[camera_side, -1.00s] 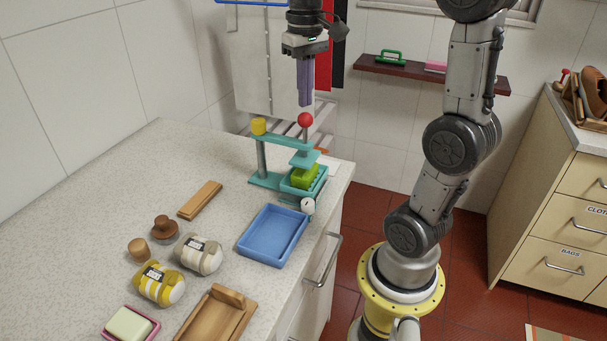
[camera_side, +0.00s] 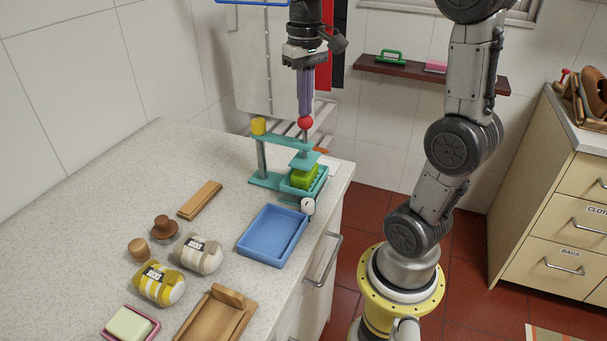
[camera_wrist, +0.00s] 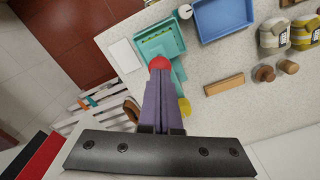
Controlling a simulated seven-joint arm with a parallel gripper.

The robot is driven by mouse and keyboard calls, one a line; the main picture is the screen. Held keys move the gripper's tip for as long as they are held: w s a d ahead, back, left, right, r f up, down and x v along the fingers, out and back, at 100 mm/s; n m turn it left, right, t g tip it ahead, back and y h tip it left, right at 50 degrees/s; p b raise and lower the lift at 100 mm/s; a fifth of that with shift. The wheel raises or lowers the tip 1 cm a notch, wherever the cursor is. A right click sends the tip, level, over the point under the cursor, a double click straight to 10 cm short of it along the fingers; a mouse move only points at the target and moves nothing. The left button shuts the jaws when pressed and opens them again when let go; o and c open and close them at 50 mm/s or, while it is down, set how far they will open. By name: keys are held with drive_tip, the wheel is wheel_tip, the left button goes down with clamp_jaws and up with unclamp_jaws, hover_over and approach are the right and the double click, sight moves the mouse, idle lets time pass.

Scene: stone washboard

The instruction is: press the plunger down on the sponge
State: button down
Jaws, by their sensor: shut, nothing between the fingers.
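The plunger's red ball knob (camera_side: 305,122) tops the teal press (camera_side: 283,143) at the far right corner of the counter. My gripper (camera_side: 304,114) is shut and empty, pointing straight down, with its purple fingertips at the top of the knob. In the wrist view the fingers (camera_wrist: 158,80) reach the red knob (camera_wrist: 159,63) and partly cover it. The green sponge (camera_side: 304,178) lies in the teal tray (camera_side: 319,186) under the teal press plate (camera_side: 304,160). The plate is close above the sponge; I cannot tell if they touch. The sponge is largely hidden in the wrist view.
A yellow cap (camera_side: 259,126) stands on the press's left post. A small white dial (camera_side: 308,206) is at the tray's front. A blue tray (camera_side: 272,235), a wooden block (camera_side: 200,200) and rolled socks (camera_side: 198,254) lie nearer. The counter's left side is clear.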

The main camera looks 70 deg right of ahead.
drive_tip(key=shift+f, duration=1.4)
idle(0.5)
drive_tip(key=shift+r, duration=3.9)
